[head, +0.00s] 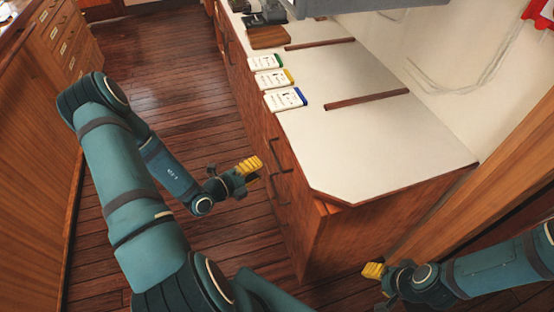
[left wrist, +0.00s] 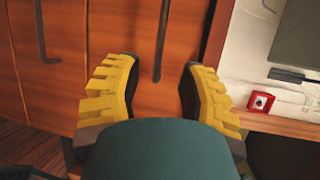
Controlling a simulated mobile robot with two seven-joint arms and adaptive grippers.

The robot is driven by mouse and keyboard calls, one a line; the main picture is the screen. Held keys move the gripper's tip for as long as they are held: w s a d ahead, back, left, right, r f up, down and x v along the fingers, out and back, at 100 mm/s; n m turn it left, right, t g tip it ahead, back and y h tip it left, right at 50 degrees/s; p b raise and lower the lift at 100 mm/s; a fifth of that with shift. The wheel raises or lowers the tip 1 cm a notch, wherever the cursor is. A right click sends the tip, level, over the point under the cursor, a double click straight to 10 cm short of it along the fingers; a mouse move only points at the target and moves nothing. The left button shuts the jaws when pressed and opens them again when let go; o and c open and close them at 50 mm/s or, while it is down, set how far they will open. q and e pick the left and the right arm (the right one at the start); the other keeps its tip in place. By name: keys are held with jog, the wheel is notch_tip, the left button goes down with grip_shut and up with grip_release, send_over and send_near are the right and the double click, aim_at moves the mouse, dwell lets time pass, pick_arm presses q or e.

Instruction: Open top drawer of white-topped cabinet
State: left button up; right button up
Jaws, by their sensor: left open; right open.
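The white-topped cabinet (head: 350,150) has a wooden front with dark bar handles. The top drawer handle (head: 280,155) is close to the white top, and a lower handle (head: 275,190) sits below it. My left gripper (head: 247,168), with yellow fingers, is open just in front of the drawer fronts. In the left wrist view, the top drawer handle (left wrist: 162,40) lines up between the open fingers (left wrist: 160,75), with no visible contact. The lower handle (left wrist: 40,32) is further left there. My right gripper (head: 374,271) is open and empty near the cabinet's near end.
Three labelled cards with green, yellow (head: 273,78) and blue edges lie along the cabinet top's front edge. A wooden block (head: 268,37) is behind them. Another wooden drawer unit (head: 60,45) stands at left. The plank floor (head: 170,65) between them is clear.

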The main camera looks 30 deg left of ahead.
aim_at(276, 158)
pick_arm(q)
jog(key=b+x, duration=0.1)
jog(key=x, duration=0.7)
jog(key=shift+w+d, duration=0.15)
jog(key=shift+w, duration=0.2)
grip_shut()
